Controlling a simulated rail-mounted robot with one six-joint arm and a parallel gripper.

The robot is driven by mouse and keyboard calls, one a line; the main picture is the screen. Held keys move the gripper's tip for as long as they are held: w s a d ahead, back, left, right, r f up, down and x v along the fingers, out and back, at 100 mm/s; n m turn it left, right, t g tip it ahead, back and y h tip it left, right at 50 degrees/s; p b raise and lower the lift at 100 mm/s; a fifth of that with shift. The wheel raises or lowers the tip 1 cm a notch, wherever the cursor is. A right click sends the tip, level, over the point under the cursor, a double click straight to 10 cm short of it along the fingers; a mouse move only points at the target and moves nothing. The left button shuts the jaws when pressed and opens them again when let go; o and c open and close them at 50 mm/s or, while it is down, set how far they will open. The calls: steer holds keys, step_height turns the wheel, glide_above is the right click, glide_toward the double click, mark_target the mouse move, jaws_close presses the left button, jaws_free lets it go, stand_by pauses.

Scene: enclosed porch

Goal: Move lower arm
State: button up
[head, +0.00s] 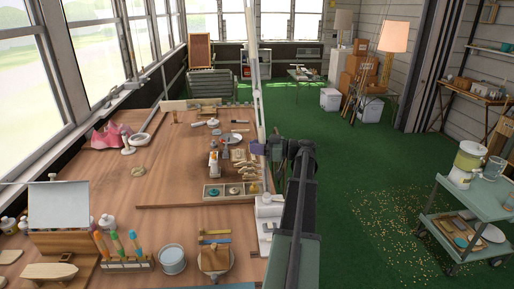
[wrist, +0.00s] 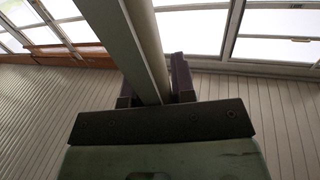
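A tall pale pole-like arm (head: 256,80) rises from the table's right edge to the top of the head view; I take it for the lower arm. My gripper (head: 258,148), with dark purple fingers, is at the pole's lower part. In the wrist view a long grey bar (wrist: 145,45) runs up between the two fingers of my gripper (wrist: 155,85), one on each side. Whether both fingers touch the bar is not clear. The pole's foot is partly hidden near a white base piece (head: 268,207) on the table edge.
A green cart (head: 475,215) stands at the right. Open green floor (head: 350,165) lies between them.

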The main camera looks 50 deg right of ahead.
jaws_close()
steer(key=shift+w+a, duration=0.15)
steer(key=shift+w, duration=0.1)
stand_by(0.5)
